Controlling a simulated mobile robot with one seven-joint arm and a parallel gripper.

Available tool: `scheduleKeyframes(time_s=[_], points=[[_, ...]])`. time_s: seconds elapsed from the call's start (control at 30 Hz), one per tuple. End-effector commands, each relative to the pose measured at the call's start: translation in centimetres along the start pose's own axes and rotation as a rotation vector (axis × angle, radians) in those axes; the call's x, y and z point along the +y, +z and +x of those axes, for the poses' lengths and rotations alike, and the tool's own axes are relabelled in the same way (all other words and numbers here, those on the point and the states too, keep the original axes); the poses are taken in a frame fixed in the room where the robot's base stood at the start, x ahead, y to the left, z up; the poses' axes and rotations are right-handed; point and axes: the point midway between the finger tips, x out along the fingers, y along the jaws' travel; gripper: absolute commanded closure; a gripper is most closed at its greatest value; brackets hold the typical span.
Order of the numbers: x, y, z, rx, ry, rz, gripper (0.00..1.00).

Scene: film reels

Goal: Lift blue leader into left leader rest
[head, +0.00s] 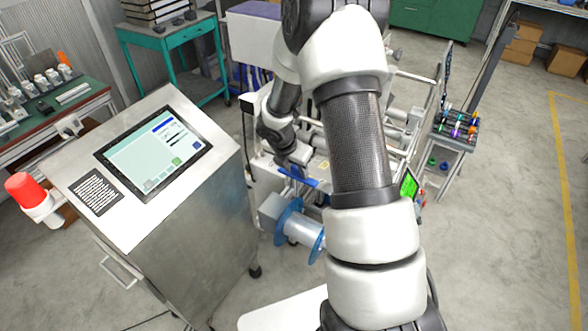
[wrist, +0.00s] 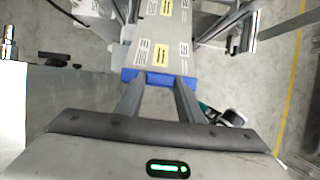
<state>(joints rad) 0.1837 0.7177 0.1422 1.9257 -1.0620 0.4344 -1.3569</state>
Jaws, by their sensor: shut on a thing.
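The blue leader (wrist: 158,78) is a short blue bar at my fingertips in the wrist view, lying across the near end of a pale labelled panel. In the head view the leader (head: 298,176) shows as a blue strip at my gripper (head: 292,166), above a blue-flanged reel (head: 303,231). I cannot tell whether the leader touches the panel. I cannot make out the left leader rest for sure; my arm hides part of the machine.
A console with a screen (head: 154,150) stands close on the left. The pale panel (wrist: 160,35) bears white and yellow labels. A rack of coloured spools (head: 457,127) stands to the right of the machine.

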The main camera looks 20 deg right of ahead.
Motion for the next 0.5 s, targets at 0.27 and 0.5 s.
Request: scheduleKeyframes(time_s=[0.27,0.5], points=[[-0.1,1.0,0.8,0.0,-0.001,0.002,0.89],[0.0,1.8,1.5,0.0,-0.001,0.001,0.89]])
